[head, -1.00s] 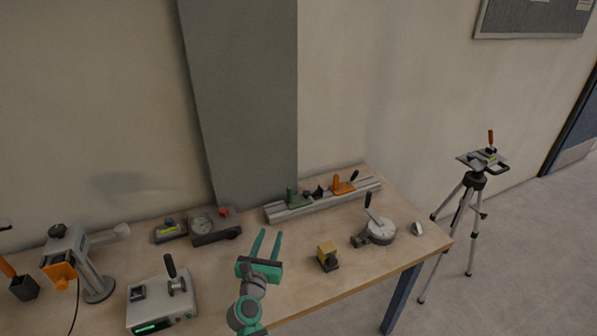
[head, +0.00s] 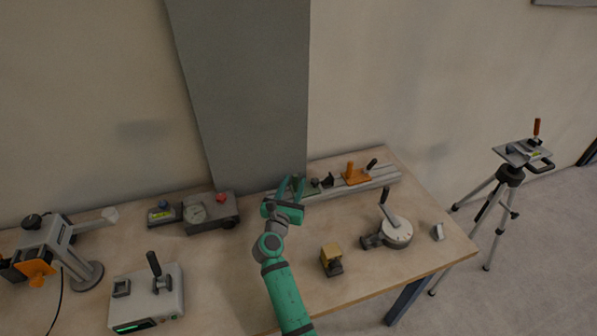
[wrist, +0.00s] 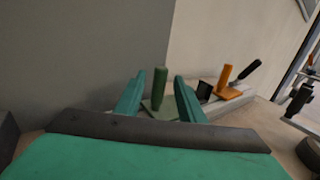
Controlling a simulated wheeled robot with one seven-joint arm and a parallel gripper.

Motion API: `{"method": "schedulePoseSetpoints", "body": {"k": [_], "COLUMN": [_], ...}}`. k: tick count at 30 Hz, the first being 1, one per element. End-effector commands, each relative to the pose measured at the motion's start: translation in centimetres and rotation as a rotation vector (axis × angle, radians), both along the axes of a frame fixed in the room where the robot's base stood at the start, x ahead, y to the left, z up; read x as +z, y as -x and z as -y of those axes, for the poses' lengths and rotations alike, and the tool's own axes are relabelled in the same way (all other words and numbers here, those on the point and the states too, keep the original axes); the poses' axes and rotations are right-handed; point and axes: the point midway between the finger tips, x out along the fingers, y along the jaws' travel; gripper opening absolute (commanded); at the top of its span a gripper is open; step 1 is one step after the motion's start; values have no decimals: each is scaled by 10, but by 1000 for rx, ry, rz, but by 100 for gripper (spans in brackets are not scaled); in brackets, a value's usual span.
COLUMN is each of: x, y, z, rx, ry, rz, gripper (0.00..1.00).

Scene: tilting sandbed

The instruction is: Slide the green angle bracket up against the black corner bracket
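The green angle bracket (head: 314,187) is on the grey rail (head: 386,175) at the back of the table, partly hidden by my gripper in the head view. In the wrist view its upright plate (wrist: 160,88) shows between my two fingers, with clear gaps on both sides. My gripper (head: 291,187) is open at the left part of the rail; I cannot tell whether the fingers reach around the plate. The black corner bracket (head: 327,180) sits just right of the green bracket, and also shows in the wrist view (wrist: 204,92), beyond my right finger.
An orange bracket (head: 355,175) with a dark handle stands right of the black one on the rail. A grey box with a dial (head: 210,212) lies left of my gripper. A yellow block (head: 331,258) and a round lever device (head: 397,234) stand in front of the rail.

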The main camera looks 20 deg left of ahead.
Motion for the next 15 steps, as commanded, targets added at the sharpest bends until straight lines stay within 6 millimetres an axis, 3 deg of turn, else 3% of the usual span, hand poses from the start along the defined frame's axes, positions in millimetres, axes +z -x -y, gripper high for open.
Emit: {"method": "schedulePoseSetpoints", "body": {"k": [6, 15], "x": [1, 0], "y": [-35, -61], "z": [-3, -6], "rx": [0, 0], "ry": [3, 1], "rz": [1, 0], "gripper": [36, 36]}}
